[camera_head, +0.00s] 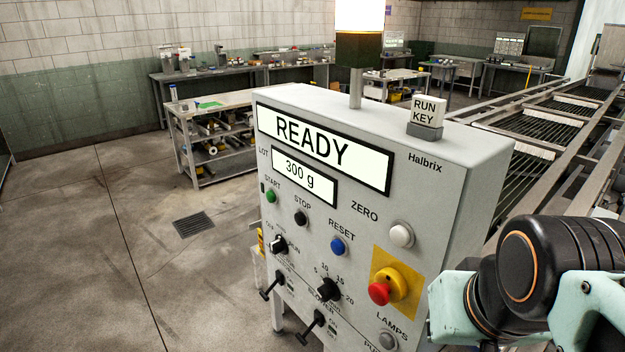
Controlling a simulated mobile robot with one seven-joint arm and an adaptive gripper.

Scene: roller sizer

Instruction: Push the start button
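The start button (271,196) is a small green round button under the label START, at the left of the grey control panel (385,210). The black STOP button (301,218) and the blue RESET button (338,246) lie to its lower right. A display above reads READY, and a smaller one reads 300 g. My arm shows at the lower right, in front of the panel's right side. My gripper is not in view.
A red emergency knob (379,293) on a yellow plate, a white ZERO button (401,235), a selector (278,244), a rotary dial (328,290) and levers share the panel. A lamp post (356,88) and a RUN KEY block (427,112) stand on top. Rollers (530,120) run behind right. Open floor lies left.

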